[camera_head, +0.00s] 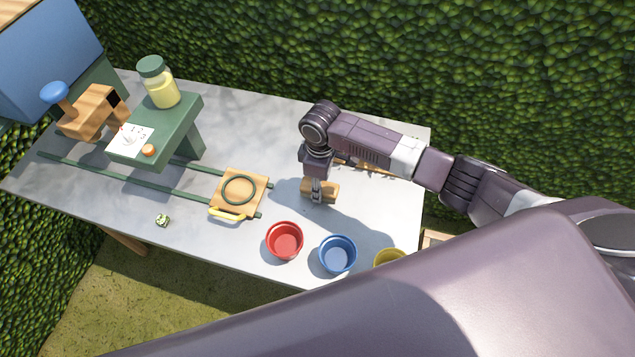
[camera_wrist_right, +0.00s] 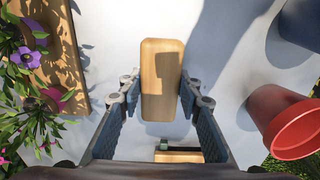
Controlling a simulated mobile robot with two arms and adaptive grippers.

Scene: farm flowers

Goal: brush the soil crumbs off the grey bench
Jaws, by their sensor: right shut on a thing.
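The grey bench (camera_head: 110,185) runs across the head view. My right gripper (camera_head: 317,192) is low over its right half, shut on a wooden block-shaped brush (camera_head: 329,190). In the right wrist view the brush (camera_wrist_right: 161,70) is upright in the picture between the two fingers of the gripper (camera_wrist_right: 160,92). Its bristles are hidden beneath it, and I cannot tell whether it touches the bench. I cannot make out soil crumbs in either view; the arm and its shadow cover part of the bench. My left gripper is not in view.
Red (camera_head: 285,240), blue (camera_head: 337,253) and yellow (camera_head: 389,257) pots line the front edge. Left of the brush is a wooden plate (camera_head: 238,185) on green rails. A green stand (camera_head: 190,125) bears a jar (camera_head: 159,84). Flowers (camera_wrist_right: 30,60) crowd the wrist view's left.

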